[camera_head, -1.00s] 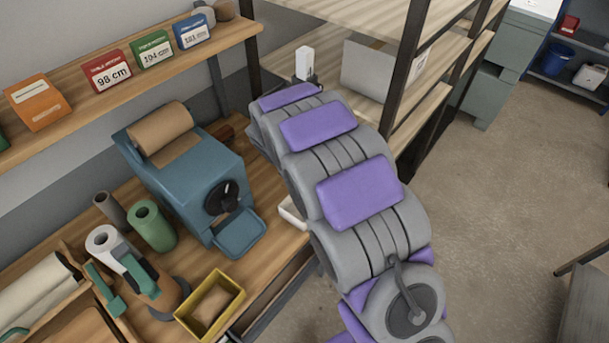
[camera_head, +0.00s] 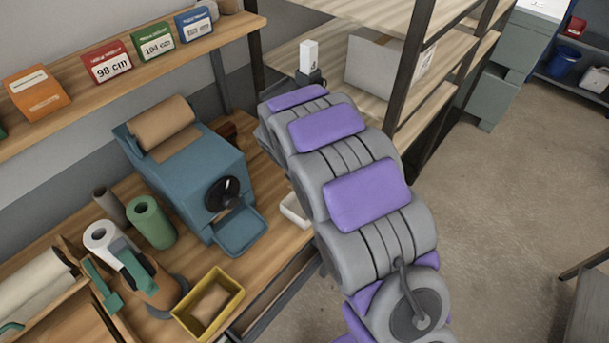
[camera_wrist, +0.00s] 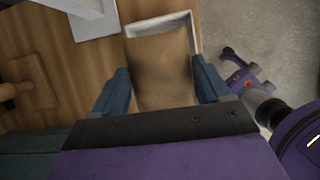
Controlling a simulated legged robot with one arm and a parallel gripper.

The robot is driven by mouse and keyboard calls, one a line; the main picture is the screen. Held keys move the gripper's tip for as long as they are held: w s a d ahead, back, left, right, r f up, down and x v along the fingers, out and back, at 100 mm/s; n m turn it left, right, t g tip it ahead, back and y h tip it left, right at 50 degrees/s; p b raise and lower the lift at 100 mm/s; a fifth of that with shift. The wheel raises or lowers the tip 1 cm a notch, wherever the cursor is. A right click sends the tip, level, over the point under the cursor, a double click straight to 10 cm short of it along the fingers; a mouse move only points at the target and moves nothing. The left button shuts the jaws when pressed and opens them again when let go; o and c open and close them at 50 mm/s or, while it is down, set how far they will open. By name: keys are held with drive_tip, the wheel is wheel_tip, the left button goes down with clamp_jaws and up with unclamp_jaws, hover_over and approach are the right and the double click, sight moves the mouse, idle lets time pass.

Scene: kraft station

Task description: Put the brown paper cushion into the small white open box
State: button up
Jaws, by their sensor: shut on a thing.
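In the wrist view my gripper (camera_wrist: 160,68) has its two blue fingers on either side of the brown paper cushion (camera_wrist: 160,80), shut on it. The small white open box (camera_wrist: 163,24) shows as a white rim beyond and around the cushion's far end. The cushion overlaps the box opening; I cannot tell how deep it sits or whether it touches the bottom. In the head view a corner of the white box (camera_head: 294,211) shows at the bench edge, mostly hidden by my arm. My gripper and the held cushion are hidden there too.
A blue paper machine (camera_head: 195,180) with a crank stands left of the box. A yellow tray (camera_head: 232,284) holding a brown piece is nearer on the bench. A wooden shelf rack (camera_head: 405,75) stands behind my arm. Open floor (camera_head: 510,220) lies to the right.

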drive_tip(key=shift+d+f, duration=0.4)
drive_tip(key=shift+d, duration=0.25)
drive_tip(key=shift+d+f, duration=0.1)
drive_tip(key=shift+f, duration=0.15)
drive_tip(key=shift+a+f, duration=0.25)
drive_tip(key=shift+f, duration=0.25)
drive_tip(key=shift+a+f, duration=0.65)
drive_tip(key=shift+f, duration=0.05)
drive_tip(key=shift+d+f, duration=0.7)
drive_tip(key=shift+a+f, duration=0.1)
drive_tip(key=shift+a, duration=0.05)
